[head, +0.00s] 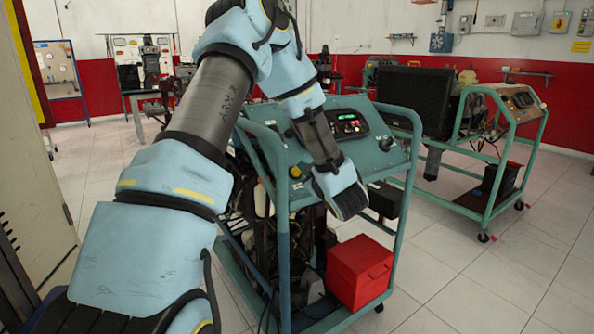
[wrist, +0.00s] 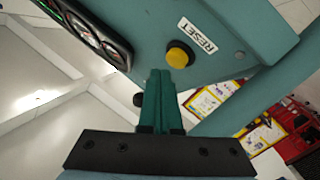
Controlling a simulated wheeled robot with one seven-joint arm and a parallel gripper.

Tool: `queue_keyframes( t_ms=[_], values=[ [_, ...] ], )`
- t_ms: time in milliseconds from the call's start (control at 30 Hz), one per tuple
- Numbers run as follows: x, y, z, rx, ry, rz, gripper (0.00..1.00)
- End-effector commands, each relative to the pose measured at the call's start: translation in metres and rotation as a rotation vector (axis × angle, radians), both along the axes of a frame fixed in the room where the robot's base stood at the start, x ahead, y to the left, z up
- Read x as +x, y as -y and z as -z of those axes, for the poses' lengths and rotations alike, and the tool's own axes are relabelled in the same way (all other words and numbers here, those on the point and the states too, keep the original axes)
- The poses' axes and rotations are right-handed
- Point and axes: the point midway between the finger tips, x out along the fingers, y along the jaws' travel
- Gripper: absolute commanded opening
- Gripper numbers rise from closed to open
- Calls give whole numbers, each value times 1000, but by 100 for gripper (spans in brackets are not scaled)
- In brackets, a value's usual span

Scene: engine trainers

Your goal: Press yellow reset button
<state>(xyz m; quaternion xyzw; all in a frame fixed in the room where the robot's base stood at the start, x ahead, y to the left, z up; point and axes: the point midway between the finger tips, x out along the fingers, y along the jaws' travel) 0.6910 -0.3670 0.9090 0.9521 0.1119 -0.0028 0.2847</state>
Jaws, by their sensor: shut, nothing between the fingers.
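The yellow reset button (wrist: 179,55) is round with a dark collar, on the teal panel in the wrist view. A white RESET label (wrist: 197,35) is beside it. In the head view a small yellow button (head: 295,172), apparently the same one, shows at the panel's left part. My gripper (wrist: 160,73) is shut and empty, its teal fingers pressed together. In the wrist view its tips appear just below and left of the button; I cannot tell whether they touch. In the head view the fingers are hidden behind my wrist.
The teal engine trainer cart (head: 399,208) has a tubular frame around the panel. A gauge cluster (wrist: 95,35) is near the button. A red box (head: 359,272) sits low on the cart. A second trainer (head: 497,200) stands at right, with clear floor between.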

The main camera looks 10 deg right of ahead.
Motion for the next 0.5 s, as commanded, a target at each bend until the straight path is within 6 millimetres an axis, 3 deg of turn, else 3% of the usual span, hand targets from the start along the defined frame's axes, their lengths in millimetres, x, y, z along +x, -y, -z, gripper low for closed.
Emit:
queue_keyframes(
  t_ms=[267,500],
  values=[
    [-1,1,-2,0,1,1,0],
    [-12,6,-17,0,0,2,0]
  ],
)
